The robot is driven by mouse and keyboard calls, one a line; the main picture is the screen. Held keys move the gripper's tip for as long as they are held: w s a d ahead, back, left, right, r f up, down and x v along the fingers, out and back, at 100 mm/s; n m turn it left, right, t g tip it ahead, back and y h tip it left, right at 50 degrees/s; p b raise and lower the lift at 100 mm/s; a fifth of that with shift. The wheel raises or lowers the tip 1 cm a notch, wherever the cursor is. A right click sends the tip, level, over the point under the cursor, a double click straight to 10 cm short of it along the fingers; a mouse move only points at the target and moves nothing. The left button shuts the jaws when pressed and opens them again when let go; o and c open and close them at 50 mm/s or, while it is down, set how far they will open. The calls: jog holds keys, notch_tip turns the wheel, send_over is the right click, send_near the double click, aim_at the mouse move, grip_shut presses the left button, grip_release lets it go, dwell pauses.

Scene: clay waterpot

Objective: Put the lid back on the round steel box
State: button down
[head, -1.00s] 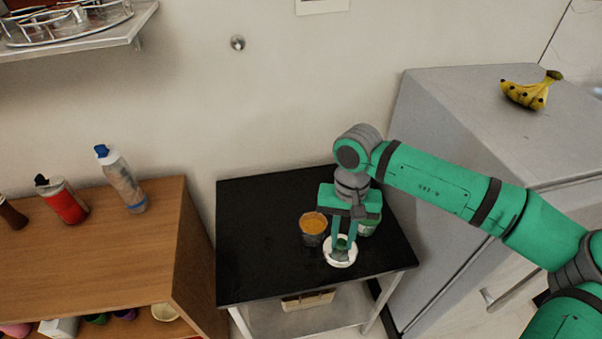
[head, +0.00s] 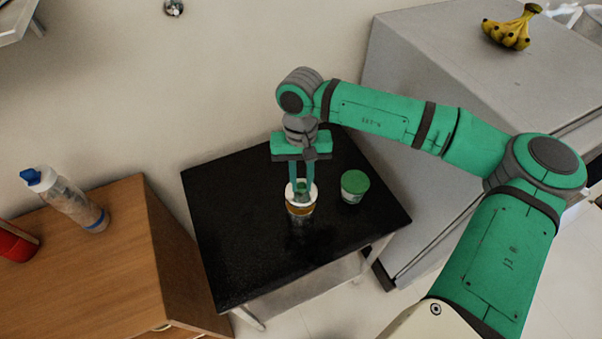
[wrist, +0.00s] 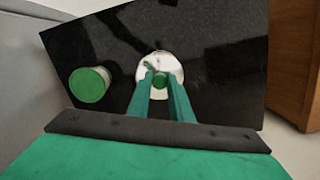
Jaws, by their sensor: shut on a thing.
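My gripper (head: 302,187) points down over the black table and is shut on the green knob of a round white lid (head: 290,196). In the wrist view the fingers (wrist: 161,80) pinch the knob, and the white lid (wrist: 147,70) spreads out flat around it. The round steel box (head: 302,222) stands directly below, with its orange contents showing under the lid's front edge. The lid is over the back part of the opening. I cannot tell whether it touches the rim. In the wrist view the lid hides the box.
A tub with a green top (head: 354,187) stands on the black table (head: 240,240) to the right of the box; it also shows in the wrist view (wrist: 88,85). The table's left and front are clear. A wooden cabinet (head: 110,260) is left, a grey fridge (head: 420,70) right.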

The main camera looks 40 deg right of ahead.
aim_at(301, 185)
jog(key=shift+a+f, duration=0.2)
jog(key=shift+f, duration=0.65)
jog(key=shift+d+f, duration=0.1)
jog(key=shift+f, duration=1.25)
jog(key=shift+w, duration=0.1)
jog(key=shift+s, duration=0.2)
